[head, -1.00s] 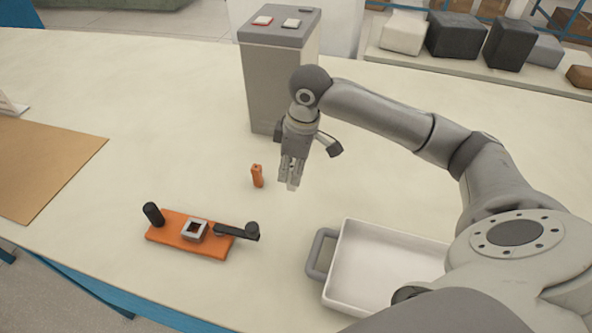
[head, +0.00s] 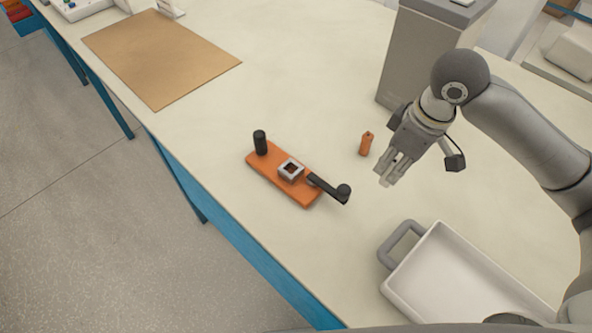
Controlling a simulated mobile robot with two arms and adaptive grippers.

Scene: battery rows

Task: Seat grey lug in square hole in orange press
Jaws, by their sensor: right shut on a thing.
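The orange press (head: 309,197) lies on the table left of centre. It has a black post at its left end, a black lever at its right end and a light grey block with a dark square hole (head: 291,170) in the middle. My right gripper (head: 388,172) points down over the table, to the right of the press and apart from it. It is shut on the grey lug (head: 384,182), of which only a small pale end shows between the fingertips. My left gripper is out of view.
A grey box (head: 411,60) stands behind. A brown mat (head: 160,58) lies far left. The table edge runs close to the press.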

